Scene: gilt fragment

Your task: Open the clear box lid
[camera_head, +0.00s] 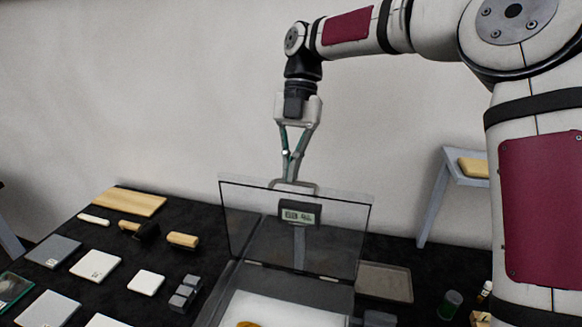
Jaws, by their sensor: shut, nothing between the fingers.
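The clear box lid (240,212) is a transparent panel with dark edges. It stands up, roughly vertical, along the far side of the box (223,290), so the box is open toward me. Inside the box is a white surface (280,308) with a yellow-gold piece (250,323) at the bottom picture edge. My gripper (290,178) points down at the lid's top edge, with its fingers together and nothing held. Whether the fingertips touch the lid or sit behind it, I cannot tell.
A device with a small display (299,214) shows at the lid, seemingly behind it. White and grey tiles (95,265), brushes (183,240) and a wooden board (130,201) lie left. A shallow tray (384,282) and a green-topped jar (451,303) are right.

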